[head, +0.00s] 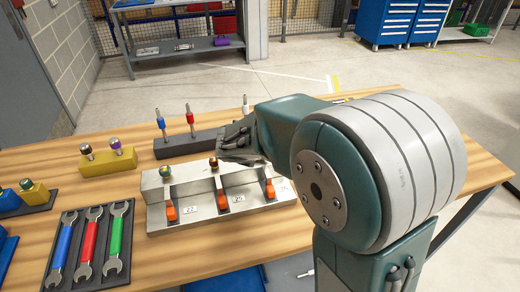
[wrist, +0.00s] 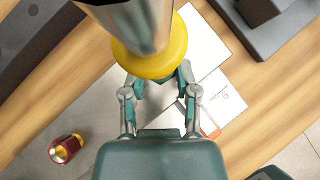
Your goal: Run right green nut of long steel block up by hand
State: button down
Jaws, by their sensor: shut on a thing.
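The long steel block (head: 222,212) lies on the wooden table, with labels and orange parts along its front. Its left nut (head: 165,171) is dark greenish with gold, and its middle nut (head: 213,163) is dark red-brown with gold. My gripper (head: 238,142) is over the right part of the block, which my arm partly hides. In the wrist view my fingers are closed just below a yellow collar (wrist: 152,66) on a steel stud (wrist: 130,22). The collar hides the gripped right nut, so its green colour does not show. The red nut (wrist: 64,149) stands apart at lower left.
A dark block (head: 188,144) with blue and red pins stands behind, and a yellow block (head: 108,160) at left. A dark tray (head: 90,245) holds blue, red and green wrenches in front left. Bare tabletop lies in front of the block.

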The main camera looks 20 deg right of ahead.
jog(key=shift+n+t+y, duration=0.4)
jog(key=shift+n+y, duration=0.2)
jog(key=shift+n, duration=0.3)
jog(key=shift+s+d+n+t+y, duration=0.1)
jog(key=shift+n+t+y, duration=0.2)
jog(key=shift+n+y, duration=0.5)
jog(key=shift+d+f+n+y, duration=0.15)
jog(key=shift+n+y, duration=0.35)
jog(key=shift+n, duration=0.5)
jog(key=shift+c, duration=1.8)
grip_release()
